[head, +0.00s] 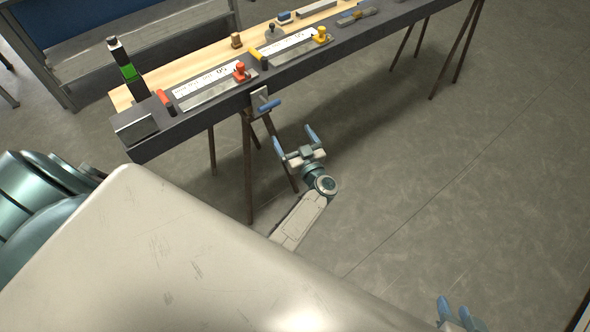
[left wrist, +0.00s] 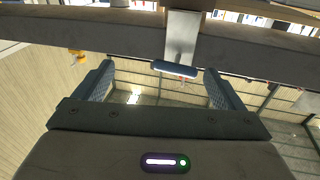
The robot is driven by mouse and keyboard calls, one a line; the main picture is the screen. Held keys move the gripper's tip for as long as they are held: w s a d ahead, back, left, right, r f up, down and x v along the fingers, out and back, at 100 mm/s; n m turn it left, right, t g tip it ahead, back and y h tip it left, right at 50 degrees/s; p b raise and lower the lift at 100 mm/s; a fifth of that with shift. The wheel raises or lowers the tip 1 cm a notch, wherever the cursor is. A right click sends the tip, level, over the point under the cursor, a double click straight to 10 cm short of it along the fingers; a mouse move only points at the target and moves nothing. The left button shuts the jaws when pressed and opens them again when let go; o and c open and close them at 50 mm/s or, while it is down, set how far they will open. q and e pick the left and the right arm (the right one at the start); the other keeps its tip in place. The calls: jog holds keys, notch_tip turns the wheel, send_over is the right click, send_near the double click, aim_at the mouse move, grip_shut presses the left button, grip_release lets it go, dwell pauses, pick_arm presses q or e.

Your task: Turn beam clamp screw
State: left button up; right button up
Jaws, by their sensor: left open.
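The beam clamp (head: 261,97) is a pale metal plate on the front edge of the dark beam, with a blue screw handle (head: 269,106) under it. The left wrist view also shows the clamp plate (left wrist: 183,38) and the blue bar handle (left wrist: 174,68), lying crosswise. My left gripper (head: 294,136) is open and empty, below and to the right of the handle in the head view. In the left wrist view the handle appears between the two blue fingers, beyond the tips, with no visible contact. My right gripper (head: 456,305) is at the lower right edge, fingers apart, partly cut off.
The dark beam (head: 345,45) runs across on thin brown trestle legs (head: 247,170). The grey floor (head: 450,180) to the right is clear.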

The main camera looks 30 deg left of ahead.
pick_arm(q)
jog(key=s+d+f+m+t+h+b, duration=0.1)
jog(key=s+f+m+h, duration=0.2)
jog(key=f, duration=0.5)
jog(key=s+d+f+m+t+h+b, duration=0.1)
jog(key=s+d+f+m+h, duration=0.1)
jog(key=f, duration=0.7)
jog(key=s+d+f+m+t+h+b, duration=0.1)
jog(key=s+f+m+h, duration=0.3)
jog(key=f+h, duration=0.2)
notch_tip(320, 180, down, 3)
jog(key=shift+d+r+b, duration=0.15)
jog(key=shift+d+b, duration=0.25)
pick_arm(e)
notch_tip(320, 180, down, 4)
jog(key=shift+a+f, duration=0.1)
